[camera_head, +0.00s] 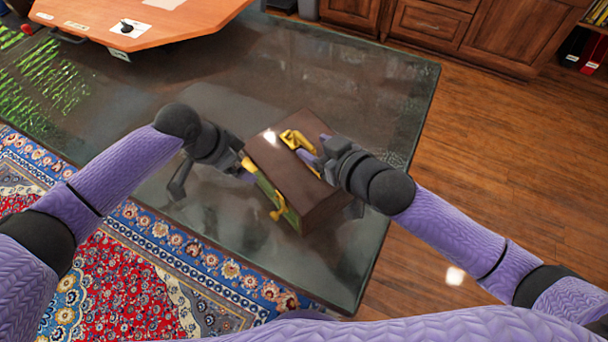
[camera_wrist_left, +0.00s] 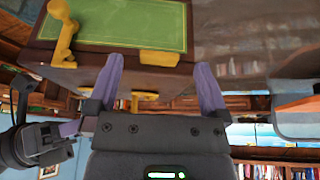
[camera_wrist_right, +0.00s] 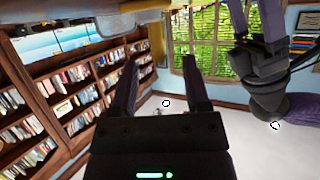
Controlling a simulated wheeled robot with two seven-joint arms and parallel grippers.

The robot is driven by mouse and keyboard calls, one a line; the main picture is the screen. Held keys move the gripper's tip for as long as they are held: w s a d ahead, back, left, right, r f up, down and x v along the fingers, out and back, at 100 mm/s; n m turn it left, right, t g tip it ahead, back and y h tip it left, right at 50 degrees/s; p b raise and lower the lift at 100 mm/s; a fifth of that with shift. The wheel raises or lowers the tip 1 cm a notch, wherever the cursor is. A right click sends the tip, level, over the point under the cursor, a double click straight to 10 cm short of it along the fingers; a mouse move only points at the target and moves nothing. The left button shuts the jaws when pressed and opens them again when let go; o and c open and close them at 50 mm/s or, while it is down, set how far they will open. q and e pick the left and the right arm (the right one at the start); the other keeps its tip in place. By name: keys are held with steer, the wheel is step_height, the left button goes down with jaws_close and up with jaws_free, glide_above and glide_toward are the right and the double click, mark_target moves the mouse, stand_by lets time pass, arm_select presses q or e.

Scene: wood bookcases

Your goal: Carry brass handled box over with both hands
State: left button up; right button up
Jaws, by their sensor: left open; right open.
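The brass handled box (camera_head: 310,204) is dark brown with a green panel and brass fittings, and is seen over the dark glossy surface. My left gripper (camera_head: 213,184) is open at its left side. In the left wrist view the box's green face (camera_wrist_left: 130,25) is at the top, and a brass handle (camera_wrist_left: 160,58) lies beyond and between the open fingers (camera_wrist_left: 162,82). My right gripper (camera_head: 331,184) is open at the box's right side, partly hiding it.
The dark glossy surface (camera_head: 400,90) has free room behind the box. An orange-topped table (camera_head: 180,18) stands at the back left. A patterned rug (camera_head: 150,270) lies at lower left, wood floor (camera_head: 490,150) at right, and wooden cabinets (camera_head: 440,30) at the back.

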arm_select(q)
steer(key=shift+x, duration=1.3)
arm_select(e)
steer(key=shift+x, duration=1.25)
arm_select(q)
steer(key=c, duration=0.9)
arm_select(e)
jaws_close()
arm_select(q)
jaws_close()
